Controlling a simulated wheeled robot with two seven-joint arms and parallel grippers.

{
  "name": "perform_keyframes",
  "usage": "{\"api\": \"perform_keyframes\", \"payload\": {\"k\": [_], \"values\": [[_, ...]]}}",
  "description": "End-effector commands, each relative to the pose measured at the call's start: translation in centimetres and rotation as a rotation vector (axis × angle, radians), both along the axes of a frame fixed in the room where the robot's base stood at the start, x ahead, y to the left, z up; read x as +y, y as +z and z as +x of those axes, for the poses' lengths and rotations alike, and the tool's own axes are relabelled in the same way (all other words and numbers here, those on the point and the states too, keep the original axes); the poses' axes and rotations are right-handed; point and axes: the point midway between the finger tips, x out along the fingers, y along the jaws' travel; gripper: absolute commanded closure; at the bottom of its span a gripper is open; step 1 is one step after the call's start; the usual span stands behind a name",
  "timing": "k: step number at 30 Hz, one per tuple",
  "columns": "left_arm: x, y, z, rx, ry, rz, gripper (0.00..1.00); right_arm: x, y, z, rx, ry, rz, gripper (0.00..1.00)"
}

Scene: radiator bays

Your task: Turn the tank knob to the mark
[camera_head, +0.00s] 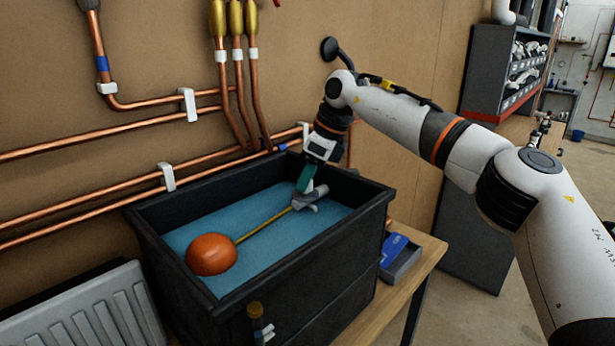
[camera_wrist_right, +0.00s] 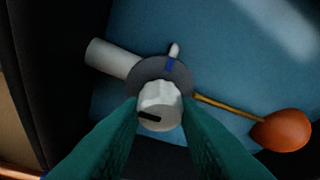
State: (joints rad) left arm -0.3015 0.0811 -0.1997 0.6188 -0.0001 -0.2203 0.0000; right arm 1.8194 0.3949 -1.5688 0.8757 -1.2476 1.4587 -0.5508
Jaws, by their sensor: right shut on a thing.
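The tank knob (camera_wrist_right: 160,98) is white and ridged, with a black line on its cap toward the lower left. It sits in front of a round grey disc (camera_wrist_right: 140,78) that carries a blue mark (camera_wrist_right: 170,64) at its upper edge. The black line and the blue mark are apart. My right gripper (camera_wrist_right: 159,112) has its green fingers on either side of the knob and is shut on it. In the head view my right gripper (camera_head: 306,184) reaches down into the black tank (camera_head: 290,290) and partly hides the knob. My left gripper is not in view.
An orange float (camera_head: 211,254) on a yellow rod (camera_head: 262,227) lies over the blue water (camera_head: 285,225). Copper pipes (camera_head: 90,203) run along the wall behind the tank. A radiator (camera_head: 90,315) stands at lower left. A blue-and-grey tray (camera_head: 400,255) is right of the tank.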

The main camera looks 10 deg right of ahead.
Motion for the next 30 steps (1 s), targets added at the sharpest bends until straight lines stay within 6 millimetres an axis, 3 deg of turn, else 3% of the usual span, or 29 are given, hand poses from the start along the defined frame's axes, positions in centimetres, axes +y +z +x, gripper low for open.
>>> {"api": "perform_keyframes", "payload": {"k": [8, 18, 30], "values": [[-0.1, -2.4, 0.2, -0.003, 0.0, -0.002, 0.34, 0.0, -0.2, 0.0, -0.006, -0.156, 0.001, 0.94], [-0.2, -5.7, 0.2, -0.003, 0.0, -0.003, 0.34, 0.1, -0.2, -0.1, -0.008, -0.469, 0.0, 0.94], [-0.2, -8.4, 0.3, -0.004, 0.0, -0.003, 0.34, 0.4, 0.0, -0.2, -0.008, -0.849, 0.001, 0.94]]}}
